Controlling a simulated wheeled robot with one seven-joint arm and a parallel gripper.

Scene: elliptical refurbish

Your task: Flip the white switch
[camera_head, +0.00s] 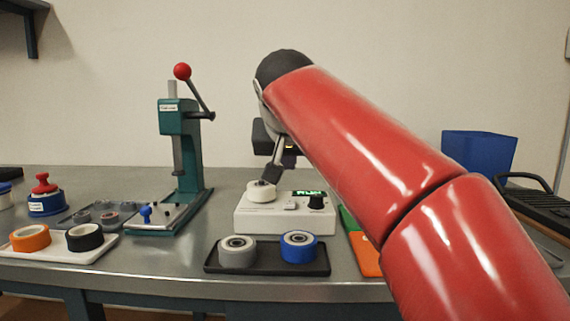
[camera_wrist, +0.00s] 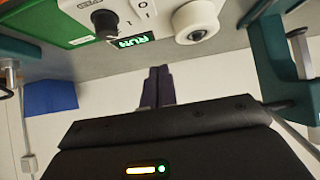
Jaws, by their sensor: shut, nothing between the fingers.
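A white control box (camera_head: 285,217) stands on the bench with a green display reading RUN, a black knob and a round white roller on top. A small pale switch (camera_head: 290,206) sits on its face between roller and knob; in the wrist view only the I and O markings near it are clear. My gripper (camera_head: 271,180) is above the back of the box, fingers pointing down beside the roller. In the wrist view my gripper (camera_wrist: 158,72) shows its two fingers together and empty, below the display in the picture. Contact with the box cannot be told.
A black tray (camera_head: 267,268) with a grey and a blue roller lies in front of the box. A green lever press (camera_head: 185,150) stands to the left, beside a white tray (camera_head: 60,252) with orange and black rollers. A blue bin (camera_head: 478,155) is at the back right.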

